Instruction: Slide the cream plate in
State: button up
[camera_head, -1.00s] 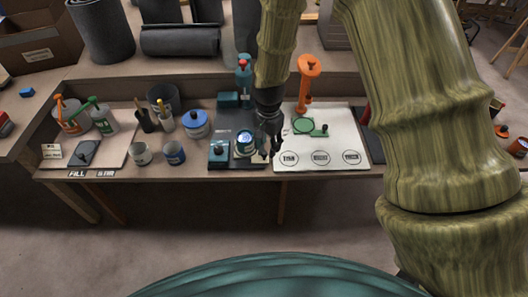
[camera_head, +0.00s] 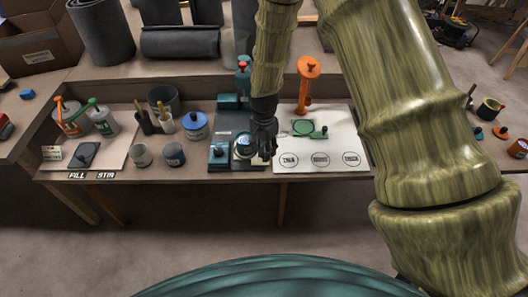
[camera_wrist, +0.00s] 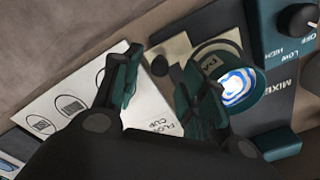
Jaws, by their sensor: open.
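The cream plate (camera_wrist: 180,44) shows in the wrist view as a tan slab at the mixer's edge, with a black knob (camera_wrist: 160,66) at its near end. A cup (camera_wrist: 236,84) with blue and white swirled paint stands on it. The cup also shows in the head view (camera_head: 244,146), where the plate is mostly hidden. The teal and grey mixer (camera_wrist: 292,52) is to the right in the wrist view. My gripper (camera_wrist: 160,88) is open, its fingers on either side of the knob in the picture. I cannot tell whether they touch it.
A white flow-cup board (camera_head: 345,142) lies right of the mixer, with an orange stand (camera_head: 304,92) at its back. Cups (camera_head: 174,154), a blue-lidded tin (camera_head: 195,126) and a tray with cans stand to the left. The bench front edge is close.

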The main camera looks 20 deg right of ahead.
jog(key=shift+f, duration=1.15)
grip_shut()
